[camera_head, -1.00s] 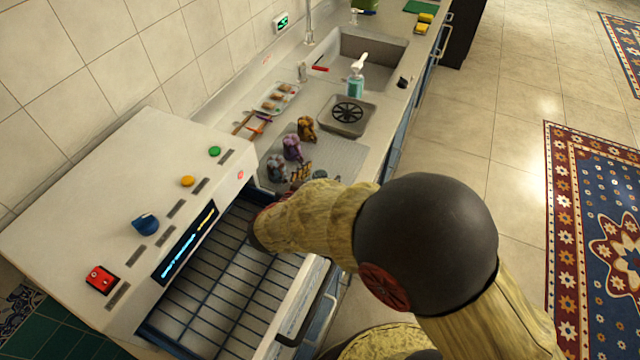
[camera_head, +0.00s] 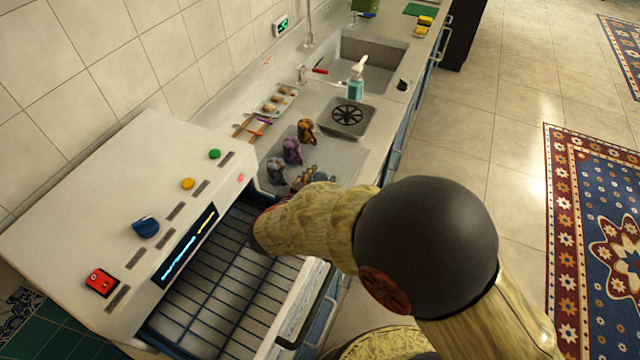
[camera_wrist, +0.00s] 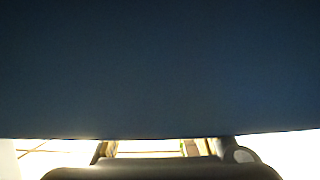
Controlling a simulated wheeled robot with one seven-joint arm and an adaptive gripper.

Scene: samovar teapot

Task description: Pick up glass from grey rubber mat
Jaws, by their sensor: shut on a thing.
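The grey rubber mat (camera_head: 345,158) lies on the counter beyond the white appliance. Three small ornate items stand upright on it in a row: a dark grey one (camera_head: 277,170), a purple one (camera_head: 291,152) and an amber one (camera_head: 306,131). My arm hides the mat's near end, with gold and teal bits showing just past it. My gripper is hidden there in the head view. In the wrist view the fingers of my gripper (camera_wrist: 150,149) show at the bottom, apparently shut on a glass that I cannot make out. A dark blue surface fills most of that view.
The white appliance (camera_head: 110,215) has an open wire-rack drawer (camera_head: 220,290) below my arm.

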